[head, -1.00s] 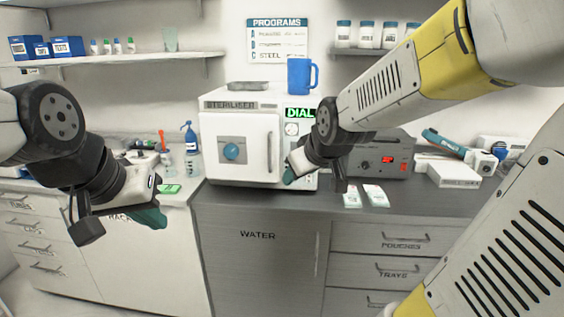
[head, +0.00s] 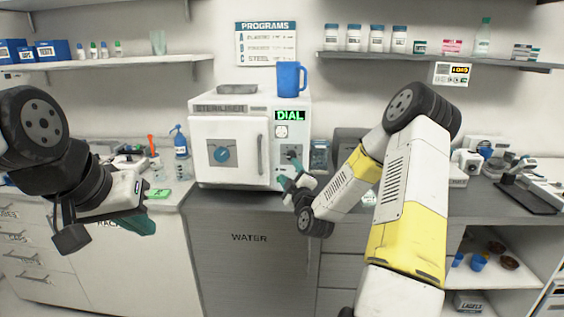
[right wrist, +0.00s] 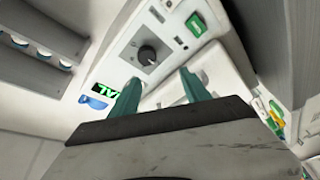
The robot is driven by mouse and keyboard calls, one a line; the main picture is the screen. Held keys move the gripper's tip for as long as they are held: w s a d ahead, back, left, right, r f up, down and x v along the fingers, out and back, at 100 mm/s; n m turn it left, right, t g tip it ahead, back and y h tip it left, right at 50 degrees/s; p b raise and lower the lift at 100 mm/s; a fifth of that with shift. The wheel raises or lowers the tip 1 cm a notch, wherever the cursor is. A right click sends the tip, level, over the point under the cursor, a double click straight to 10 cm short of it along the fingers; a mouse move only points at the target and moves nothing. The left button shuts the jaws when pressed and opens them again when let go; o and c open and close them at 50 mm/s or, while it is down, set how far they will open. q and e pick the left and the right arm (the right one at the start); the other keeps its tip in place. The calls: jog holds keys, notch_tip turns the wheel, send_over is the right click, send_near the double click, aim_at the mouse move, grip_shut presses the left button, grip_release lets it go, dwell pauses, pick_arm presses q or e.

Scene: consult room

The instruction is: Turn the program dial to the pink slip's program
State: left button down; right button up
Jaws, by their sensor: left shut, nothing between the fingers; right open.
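The white steriliser (head: 222,108) stands on the counter with a green "DIAL" display (head: 290,115). Its program dial, a black knob (right wrist: 147,55) on a light panel, shows in the right wrist view. In the head view the dial (head: 291,154) is small and close to my right gripper. My right gripper (right wrist: 160,90) is open, its green fingertips apart in front of the panel, short of the knob; nothing is between them. My left gripper (head: 143,222) is shut and empty, low at the left. I cannot make out a pink slip.
A blue jug (head: 288,79) and a grey tray (head: 237,89) sit on the steriliser. A door handle (head: 261,155) is left of the dial panel. A blue pump bottle (head: 180,143) stands left. A green button (right wrist: 196,24) is near the dial.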

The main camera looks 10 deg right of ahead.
aim_at(291, 156)
jog(key=w+d+r+m+t+h, duration=0.1)
jog(key=w+d, duration=0.1)
jog(key=w, duration=0.5)
jog(key=shift+d+h, duration=0.3)
jog(key=shift+d, duration=0.1)
grip_shut()
